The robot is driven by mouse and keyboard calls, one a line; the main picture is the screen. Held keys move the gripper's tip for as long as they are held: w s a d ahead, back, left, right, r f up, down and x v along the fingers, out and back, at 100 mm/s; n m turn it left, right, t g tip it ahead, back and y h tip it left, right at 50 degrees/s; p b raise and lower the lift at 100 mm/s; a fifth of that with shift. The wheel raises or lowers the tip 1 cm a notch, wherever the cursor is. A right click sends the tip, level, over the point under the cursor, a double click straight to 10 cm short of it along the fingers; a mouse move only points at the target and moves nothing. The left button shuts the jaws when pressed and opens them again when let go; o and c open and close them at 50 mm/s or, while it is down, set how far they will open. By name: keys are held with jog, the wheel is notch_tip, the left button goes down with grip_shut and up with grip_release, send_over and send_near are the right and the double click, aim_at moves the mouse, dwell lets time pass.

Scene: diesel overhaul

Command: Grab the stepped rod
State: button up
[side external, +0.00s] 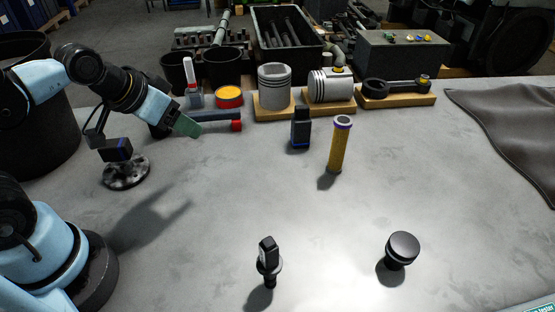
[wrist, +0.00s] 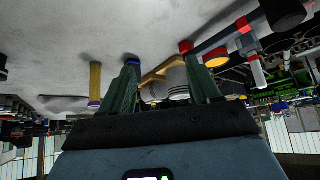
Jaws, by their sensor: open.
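A dark stepped part (side external: 268,262), with a blocky head, a wider collar and a narrow lower end, stands on the grey table at the front centre; it best fits the stepped rod. I do not make it out in the wrist view. My gripper (side external: 190,128) hangs above the table at the left, well behind and left of that part. In the wrist view my gripper (wrist: 161,62) has its two green fingers apart, with nothing between them.
A yellow cylinder (side external: 339,145), a black blue-edged block (side external: 300,129) and a black round-headed knob (side external: 401,250) stand on the table. Pistons (side external: 275,88) on wooden blocks and a red-ended tool (side external: 236,126) line the back. A dark cloth (side external: 510,130) lies right. The middle is clear.

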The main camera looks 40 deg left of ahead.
jog(key=o, duration=0.4)
jog(key=shift+c, duration=0.2)
jog(key=m+g+h, duration=0.2)
jog(key=m+h, duration=1)
jog(key=m, duration=0.2)
send_near(411, 251)
jog(key=w, duration=0.1)
jog(key=x, duration=0.5)
jog(key=shift+w+f, duration=0.3)
jog(key=shift+f, duration=0.25)
jog(key=shift+n, duration=0.3)
jog(key=shift+x, duration=2.65)
